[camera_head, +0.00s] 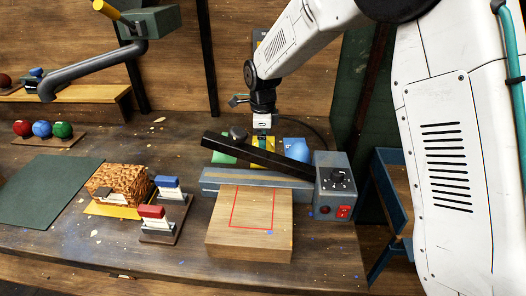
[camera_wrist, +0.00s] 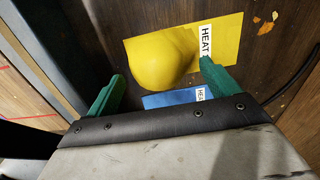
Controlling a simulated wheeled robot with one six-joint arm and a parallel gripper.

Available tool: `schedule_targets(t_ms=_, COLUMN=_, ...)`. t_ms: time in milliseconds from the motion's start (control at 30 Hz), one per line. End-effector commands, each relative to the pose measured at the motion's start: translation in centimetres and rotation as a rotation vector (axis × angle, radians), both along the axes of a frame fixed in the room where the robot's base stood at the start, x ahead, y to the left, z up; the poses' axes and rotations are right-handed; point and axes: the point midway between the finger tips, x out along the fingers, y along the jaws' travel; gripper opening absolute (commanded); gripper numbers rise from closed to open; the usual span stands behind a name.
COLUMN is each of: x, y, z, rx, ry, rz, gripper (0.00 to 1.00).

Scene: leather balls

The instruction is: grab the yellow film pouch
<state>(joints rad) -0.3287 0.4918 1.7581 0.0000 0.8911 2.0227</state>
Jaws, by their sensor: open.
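The yellow film pouch (camera_wrist: 160,56) lies flat with a rounded bulge and a white "HEAT" label in the wrist view. In the head view the yellow pouch (camera_head: 269,146) is partly hidden behind a black bar. My gripper (camera_head: 262,131) points down above it at the back of the bench. In the wrist view my gripper (camera_wrist: 161,70) is open, its green fingers on either side of the near part of the bulge. Nothing is held. I cannot tell whether the fingers touch the pouch.
A blue pouch (camera_head: 297,150) lies right of the yellow one and a green pouch (camera_head: 222,150) left. The black bar (camera_head: 280,160) of the sealer, with its grey control box (camera_head: 335,187), crosses in front of the pouches. A wooden block (camera_head: 250,240) stands nearer the front.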

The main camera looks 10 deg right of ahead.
Motion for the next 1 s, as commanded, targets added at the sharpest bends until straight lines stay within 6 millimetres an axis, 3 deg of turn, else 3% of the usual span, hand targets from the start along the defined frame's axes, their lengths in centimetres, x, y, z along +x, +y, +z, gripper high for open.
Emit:
schedule_targets(t_ms=200, x=-0.1, y=-0.1, z=-2.8, rx=-0.001, ry=0.001, rz=0.001, gripper=0.88)
schedule_targets(t_ms=467, x=-0.1, y=-0.1, z=-3.0, rx=0.0, ry=0.001, rz=0.001, gripper=0.88)
schedule_targets(t_ms=667, x=-0.1, y=-0.1, z=-3.0, rx=0.0, ry=0.001, rz=0.001, gripper=0.35)
schedule_targets(t_ms=700, x=-0.1, y=-0.1, z=-3.0, rx=0.0, ry=0.0, rz=0.001, gripper=0.31)
schedule_targets(t_ms=1000, x=0.0, y=-0.1, z=-2.7, rx=0.001, ry=-0.001, rz=0.001, gripper=0.31)
